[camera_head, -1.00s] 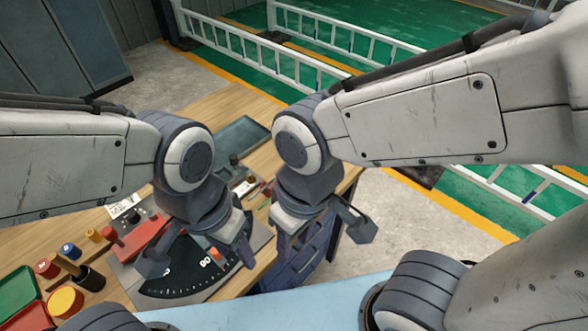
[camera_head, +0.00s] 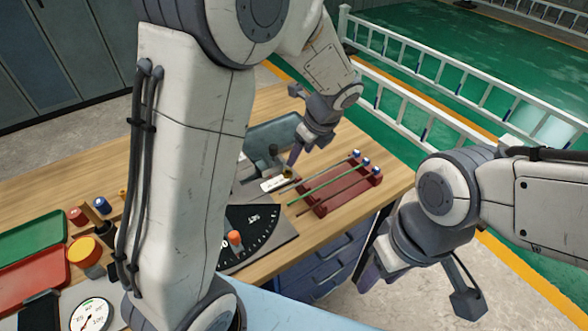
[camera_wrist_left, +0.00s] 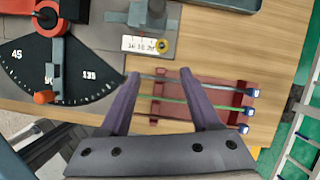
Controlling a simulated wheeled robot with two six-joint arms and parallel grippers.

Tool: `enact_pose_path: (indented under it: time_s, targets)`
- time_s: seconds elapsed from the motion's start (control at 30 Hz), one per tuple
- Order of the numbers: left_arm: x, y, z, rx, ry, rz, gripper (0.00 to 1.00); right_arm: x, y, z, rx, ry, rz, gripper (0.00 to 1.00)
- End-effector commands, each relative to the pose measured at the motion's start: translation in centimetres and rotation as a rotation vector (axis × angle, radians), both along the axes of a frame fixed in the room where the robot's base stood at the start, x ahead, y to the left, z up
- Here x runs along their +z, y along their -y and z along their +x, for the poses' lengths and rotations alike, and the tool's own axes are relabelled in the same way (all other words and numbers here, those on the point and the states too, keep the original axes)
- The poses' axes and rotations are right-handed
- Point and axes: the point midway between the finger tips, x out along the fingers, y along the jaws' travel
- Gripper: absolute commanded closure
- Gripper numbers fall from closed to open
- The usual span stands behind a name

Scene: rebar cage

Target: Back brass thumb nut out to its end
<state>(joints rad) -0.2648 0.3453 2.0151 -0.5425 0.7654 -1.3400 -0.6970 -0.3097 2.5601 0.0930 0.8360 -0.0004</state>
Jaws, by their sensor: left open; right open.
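The brass thumb nut (camera_wrist_left: 162,45) shows in the left wrist view as a small yellow ring at the right end of a white scale plate (camera_wrist_left: 141,43), below a grey clamp-like block. In the head view the nut (camera_head: 287,172) is a small brass spot just below my left gripper (camera_head: 295,157). In the wrist view my left gripper (camera_wrist_left: 160,74) is open and empty; its fingertips are apart from the nut in the picture, below it and to either side. My right gripper (camera_head: 378,275) is open and empty, off the bench's right front edge.
A dark red rack (camera_head: 322,205) with three thin rods lies right of the nut. A black protractor plate (camera_head: 262,215) with an orange knob (camera_head: 234,238) is nearer. Red and green trays, coloured pegs and a dial gauge (camera_head: 92,315) are at left. A grey tray (camera_head: 277,132) lies behind.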

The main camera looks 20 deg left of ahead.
Motion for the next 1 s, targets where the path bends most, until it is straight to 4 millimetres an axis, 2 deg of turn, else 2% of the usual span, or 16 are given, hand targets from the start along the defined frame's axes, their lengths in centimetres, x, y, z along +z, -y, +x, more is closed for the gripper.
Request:
enact_pose_path:
  time_s: [0.1, 0.23, 0.6, 0.8, 1.0]
  targets:
    - [-1.1, -0.9, 1.0, -0.056, -0.018, 0.028, 0.36, -0.3, 0.0, 0.0, 0.000, 0.000, 0.000, 0.54]
    - [-2.5, -1.5, 1.3, -0.063, -0.022, 0.031, 0.36, -0.3, 0.0, 0.0, 0.000, 0.000, 0.000, 0.54]
    - [-8.7, -3.6, 2.4, -0.061, -0.020, 0.029, 0.36, -0.9, 0.0, 0.0, 0.000, 0.000, 0.000, 0.54]
    - [-10.1, -4.1, 2.8, -0.059, -0.018, 0.028, 0.36, -1.1, 0.0, 0.0, 0.000, 0.000, 0.000, 0.54]
    - [-10.2, -4.2, 2.8, -0.061, -0.017, 0.027, 0.36, -1.1, 0.0, 0.0, 0.000, 0.000, 0.000, 0.54]
